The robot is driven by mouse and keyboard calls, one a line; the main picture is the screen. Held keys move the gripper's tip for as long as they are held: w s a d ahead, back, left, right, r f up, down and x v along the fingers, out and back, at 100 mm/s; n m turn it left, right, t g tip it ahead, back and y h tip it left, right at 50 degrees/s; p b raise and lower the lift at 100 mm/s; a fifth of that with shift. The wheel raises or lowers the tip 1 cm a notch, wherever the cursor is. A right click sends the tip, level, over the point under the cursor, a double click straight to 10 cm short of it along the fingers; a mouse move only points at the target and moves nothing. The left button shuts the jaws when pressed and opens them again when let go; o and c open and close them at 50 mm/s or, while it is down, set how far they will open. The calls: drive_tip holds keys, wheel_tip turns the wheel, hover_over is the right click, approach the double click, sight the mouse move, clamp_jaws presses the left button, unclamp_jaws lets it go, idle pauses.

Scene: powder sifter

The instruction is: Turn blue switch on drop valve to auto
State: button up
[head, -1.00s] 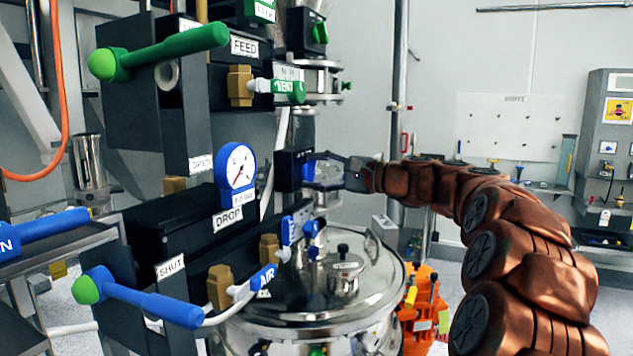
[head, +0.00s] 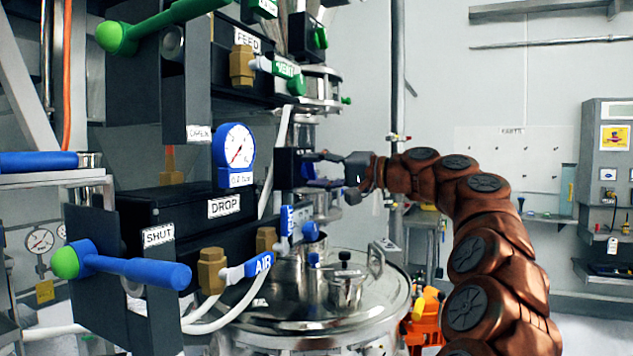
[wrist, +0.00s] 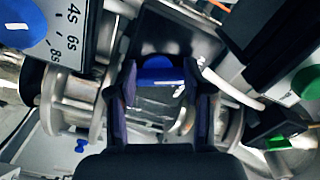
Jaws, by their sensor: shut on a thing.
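The blue switch (wrist: 160,73) sits on the face of a black box below the feed valve. In the head view the black box (head: 287,166) stands at the centre, and the blue switch (head: 308,171) shows on its right face. My gripper (head: 314,169) reaches in from the right and is shut on the switch. In the wrist view its two dark fingers (wrist: 160,80) flank the blue knob left and right. The fingers partly hide the switch in the head view. I cannot read any labels around the switch.
A blue dial gauge (head: 234,155) and a DROP label (head: 224,207) are left of the box. Blue AIR handle (head: 246,268) and a steel vessel lid (head: 310,315) lie below.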

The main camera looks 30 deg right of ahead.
drive_tip(key=shift+f+n+b, duration=0.1)
drive_tip(key=shift+n+b, duration=0.2)
drive_tip(key=shift+n, duration=0.2)
drive_tip(key=o, duration=1.2)
drive_tip(key=shift+c, duration=0.2)
drive_tip(key=v, duration=1.2)
